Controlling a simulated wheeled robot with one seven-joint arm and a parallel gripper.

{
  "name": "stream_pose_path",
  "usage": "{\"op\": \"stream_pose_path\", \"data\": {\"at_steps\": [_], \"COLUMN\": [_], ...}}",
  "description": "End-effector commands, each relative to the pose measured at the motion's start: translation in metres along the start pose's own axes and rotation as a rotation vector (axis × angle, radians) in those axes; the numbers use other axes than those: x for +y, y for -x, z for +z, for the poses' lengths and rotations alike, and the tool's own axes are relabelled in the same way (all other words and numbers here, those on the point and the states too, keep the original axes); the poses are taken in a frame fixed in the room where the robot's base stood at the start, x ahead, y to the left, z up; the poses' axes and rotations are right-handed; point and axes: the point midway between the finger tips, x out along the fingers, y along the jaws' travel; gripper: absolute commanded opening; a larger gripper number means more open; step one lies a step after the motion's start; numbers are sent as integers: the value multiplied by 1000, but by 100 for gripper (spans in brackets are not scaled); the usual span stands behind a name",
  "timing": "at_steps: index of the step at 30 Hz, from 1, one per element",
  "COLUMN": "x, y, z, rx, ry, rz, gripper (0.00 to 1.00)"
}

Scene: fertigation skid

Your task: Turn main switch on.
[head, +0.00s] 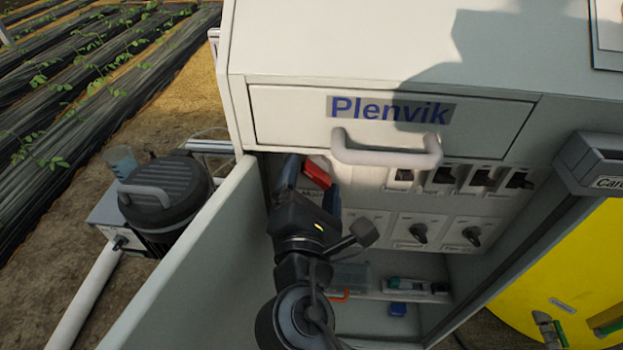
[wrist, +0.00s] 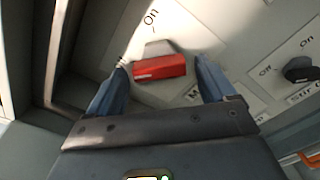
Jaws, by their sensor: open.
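The main switch has a red handle (wrist: 160,68) with a grey part behind it, on a pale panel inside the open cabinet. An "On" mark lies above it in the wrist view, and a partly hidden label starting with "M" lies below it. The red handle also shows in the head view (head: 317,171), partly covered by my gripper. My gripper (wrist: 161,72) is open, with one blue finger at each side of the red handle. I cannot tell whether the fingers touch it. The head view shows my gripper (head: 311,184) in front of the panel's upper left.
The cabinet door (head: 185,265) stands open at the left, close to my arm. A drawer with a white handle (head: 387,152) is just above. Several black switches (head: 443,176) and dark knobs (head: 419,233) are to the right. A lower shelf (head: 385,294) holds small items.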

Motion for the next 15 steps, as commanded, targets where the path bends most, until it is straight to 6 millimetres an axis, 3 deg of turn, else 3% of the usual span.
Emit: {"op": "stream_pose_path", "data": {"at_steps": [9,15], "x": [-1,0], "y": [-3,-3], "z": [0,0], "rx": [1,1], "ry": [0,0], "rz": [0,0], "gripper": [83,64]}}
